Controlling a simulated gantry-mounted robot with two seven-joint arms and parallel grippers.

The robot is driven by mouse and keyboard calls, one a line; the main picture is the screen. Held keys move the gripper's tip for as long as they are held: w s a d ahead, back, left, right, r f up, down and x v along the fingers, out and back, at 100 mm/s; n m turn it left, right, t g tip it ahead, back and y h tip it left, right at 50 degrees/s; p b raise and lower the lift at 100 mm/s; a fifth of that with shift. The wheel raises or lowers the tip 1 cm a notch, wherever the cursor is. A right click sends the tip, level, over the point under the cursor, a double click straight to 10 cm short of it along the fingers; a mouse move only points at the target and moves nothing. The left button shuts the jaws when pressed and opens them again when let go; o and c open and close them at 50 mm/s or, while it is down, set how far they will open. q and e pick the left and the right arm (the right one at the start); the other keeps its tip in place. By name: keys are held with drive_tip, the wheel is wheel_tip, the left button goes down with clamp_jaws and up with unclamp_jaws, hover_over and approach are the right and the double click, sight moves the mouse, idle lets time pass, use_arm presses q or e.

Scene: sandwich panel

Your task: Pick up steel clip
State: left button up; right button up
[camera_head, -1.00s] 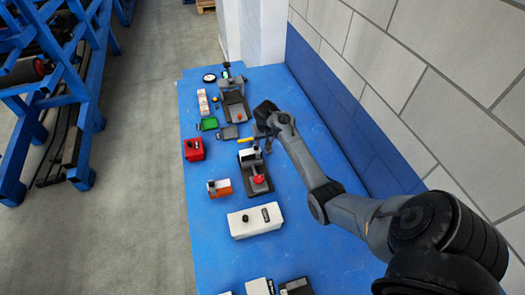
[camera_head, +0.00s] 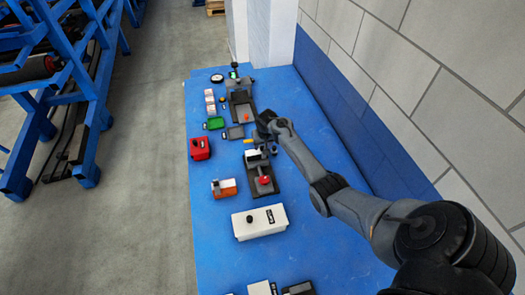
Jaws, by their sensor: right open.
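My right gripper (camera_head: 262,137) comes in from the right on the long grey arm and points down over the middle of the blue bench. It is open, just behind a dark fixture with a red knob (camera_head: 264,180). I cannot pick out the steel clip for certain; anything right under the gripper is hidden or too small to tell. A small yellow piece (camera_head: 249,141) lies just left of the gripper. My left gripper is not in view.
A block wall (camera_head: 430,60) stands along the right. The bench's front right is clear.

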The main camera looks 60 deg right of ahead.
drive_tip(key=shift+x, duration=1)
drive_tip(key=shift+c, duration=0.4)
clamp_jaws()
